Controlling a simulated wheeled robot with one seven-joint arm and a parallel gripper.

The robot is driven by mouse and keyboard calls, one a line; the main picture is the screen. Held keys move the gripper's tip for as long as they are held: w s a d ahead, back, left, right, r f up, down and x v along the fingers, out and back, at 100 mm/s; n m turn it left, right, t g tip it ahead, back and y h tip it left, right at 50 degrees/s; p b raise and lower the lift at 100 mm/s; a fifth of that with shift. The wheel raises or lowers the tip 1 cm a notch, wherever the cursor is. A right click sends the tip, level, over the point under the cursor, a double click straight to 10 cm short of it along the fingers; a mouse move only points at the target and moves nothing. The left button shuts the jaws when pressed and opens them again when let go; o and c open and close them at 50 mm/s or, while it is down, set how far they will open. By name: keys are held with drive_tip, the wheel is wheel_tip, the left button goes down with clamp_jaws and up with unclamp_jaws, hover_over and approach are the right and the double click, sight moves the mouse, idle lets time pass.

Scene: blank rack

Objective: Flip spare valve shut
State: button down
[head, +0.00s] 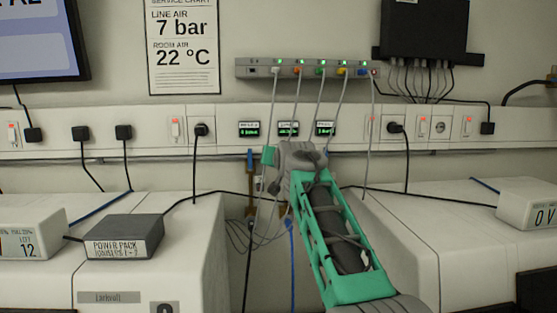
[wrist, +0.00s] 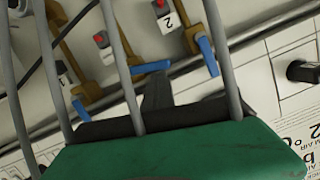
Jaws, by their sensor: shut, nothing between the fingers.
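Several brass valves with blue lever handles show in the wrist view. The right valve (wrist: 188,28) has its blue handle (wrist: 207,57) and stands by a tag reading 2. The middle valve (wrist: 124,50) has a blue handle (wrist: 150,68) pointing right. The left valve (wrist: 88,92) is by a tag that seems to read 1. I cannot read a spare label. In the head view one blue handle (head: 250,157) shows left of my arm; the rest are mostly hidden behind it. My gripper (wrist: 157,90) is shut and empty, its dark fingers just below the middle handle; contact cannot be told.
Grey hoses (head: 325,95) hang from the port strip (head: 310,68) and cross close in front of the wrist camera. White cabinets (head: 180,235) flank the gap where my arm reaches. A power pack (head: 123,237) sits on the left cabinet.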

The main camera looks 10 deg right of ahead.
drive_tip(key=shift+d, duration=0.15)
drive_tip(key=s+r+b, duration=0.1)
drive_tip(key=s+r, duration=0.5)
drive_tip(key=s, duration=0.3)
drive_tip(key=shift+s+d, duration=0.15)
drive_tip(key=shift+s, duration=0.25)
drive_tip(key=shift+r, duration=0.1)
